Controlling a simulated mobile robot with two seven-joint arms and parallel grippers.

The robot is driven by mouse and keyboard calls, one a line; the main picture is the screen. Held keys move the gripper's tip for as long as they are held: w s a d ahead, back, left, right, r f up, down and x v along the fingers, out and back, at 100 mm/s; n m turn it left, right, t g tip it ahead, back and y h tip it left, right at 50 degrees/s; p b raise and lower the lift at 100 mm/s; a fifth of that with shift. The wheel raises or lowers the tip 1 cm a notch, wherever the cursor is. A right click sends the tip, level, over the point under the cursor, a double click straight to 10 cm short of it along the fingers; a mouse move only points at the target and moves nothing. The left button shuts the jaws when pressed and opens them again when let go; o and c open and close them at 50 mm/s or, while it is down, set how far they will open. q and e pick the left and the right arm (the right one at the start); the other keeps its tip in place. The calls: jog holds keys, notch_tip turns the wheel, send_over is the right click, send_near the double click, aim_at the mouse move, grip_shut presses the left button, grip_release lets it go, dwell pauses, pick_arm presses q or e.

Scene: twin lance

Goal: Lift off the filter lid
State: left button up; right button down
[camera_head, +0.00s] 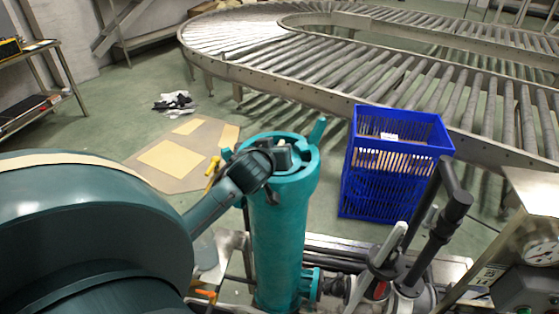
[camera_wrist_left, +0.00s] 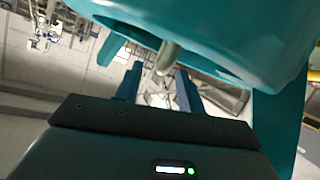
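The teal filter housing (camera_head: 280,230) stands upright near the middle of the head view. Its round teal lid (camera_head: 306,160) is at the top, partly hidden by my left arm. My left gripper (camera_head: 272,162) is over the lid's near side. In the left wrist view my left gripper's two fingers (camera_wrist_left: 160,72) are apart. A large teal rounded body (camera_wrist_left: 215,35) fills the top of that view, and a pale rod-like part (camera_wrist_left: 167,57) sticks down from it toward the gap between the fingers. I cannot tell whether they touch. My right gripper is not in view.
A blue plastic crate (camera_head: 386,190) stands right of the housing. Dark pipes and handles (camera_head: 440,225) and a pressure gauge (camera_head: 540,250) are at the lower right. A roller conveyor (camera_head: 310,62) curves behind. The green floor left of the housing has flat sheets (camera_head: 173,160).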

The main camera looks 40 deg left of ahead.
pick_arm(q)
jog(key=x, duration=0.3)
jog(key=shift+w+f, duration=0.2)
jog(key=shift+f, duration=0.05)
grip_shut()
